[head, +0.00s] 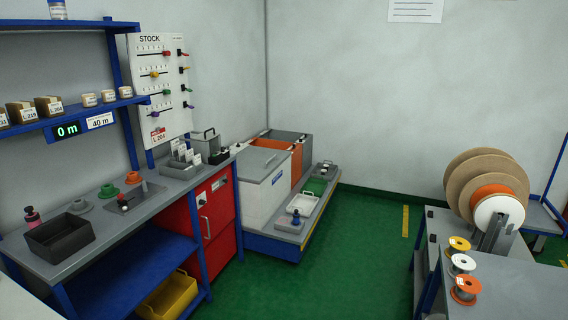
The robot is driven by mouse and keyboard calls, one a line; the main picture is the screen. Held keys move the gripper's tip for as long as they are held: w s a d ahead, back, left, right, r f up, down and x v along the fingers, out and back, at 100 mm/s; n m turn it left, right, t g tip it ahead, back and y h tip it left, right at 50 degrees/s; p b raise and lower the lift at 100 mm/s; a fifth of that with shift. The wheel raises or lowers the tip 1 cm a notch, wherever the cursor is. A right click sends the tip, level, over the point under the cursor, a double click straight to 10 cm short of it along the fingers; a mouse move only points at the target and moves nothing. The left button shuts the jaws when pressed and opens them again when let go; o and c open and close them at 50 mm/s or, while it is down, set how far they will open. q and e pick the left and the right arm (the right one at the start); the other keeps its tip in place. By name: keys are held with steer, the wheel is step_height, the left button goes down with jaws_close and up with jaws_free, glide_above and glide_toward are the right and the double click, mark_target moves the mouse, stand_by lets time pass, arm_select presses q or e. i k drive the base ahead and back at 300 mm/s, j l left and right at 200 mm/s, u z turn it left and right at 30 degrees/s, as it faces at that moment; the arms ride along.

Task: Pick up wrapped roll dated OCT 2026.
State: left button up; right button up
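No roll with a readable OCT 2026 date shows. Three small pale labelled pieces, possibly wrapped rolls, stand in a row on the blue shelf (75,115) at the left: a left one (89,100), a middle one (108,96) and a right one (125,92). Their print is too small to read. Brown labelled boxes, such as this one (48,106), stand left of them. Neither of my grippers is in view.
A blue-framed bench with a dark tray (59,237) stands below the shelf. A red cabinet (211,215) and a low platform with bins (267,180) follow. Large reels (487,190) and small spools (462,264) stand on the right table. Green floor between is clear.

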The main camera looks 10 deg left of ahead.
mark_target(109, 96)
steer(key=i+l+u, duration=0.1)
steer(key=i+u, duration=0.3)
steer(key=i, duration=0.15)
steer(key=i+l+u, duration=0.4)
steer(key=i, duration=0.15)
steer(key=i+l+u, duration=0.4)
steer(key=i, duration=0.15)
steer(key=i+l+u, duration=0.55)
steer(key=l+u, duration=0.25)
steer(key=l, duration=0.2)
steer(key=i+l+u, duration=0.15)
steer(key=l+u, duration=0.15)
steer(key=i+l+u, duration=0.1)
steer(key=l+u, duration=0.15)
steer(key=l, duration=0.3)
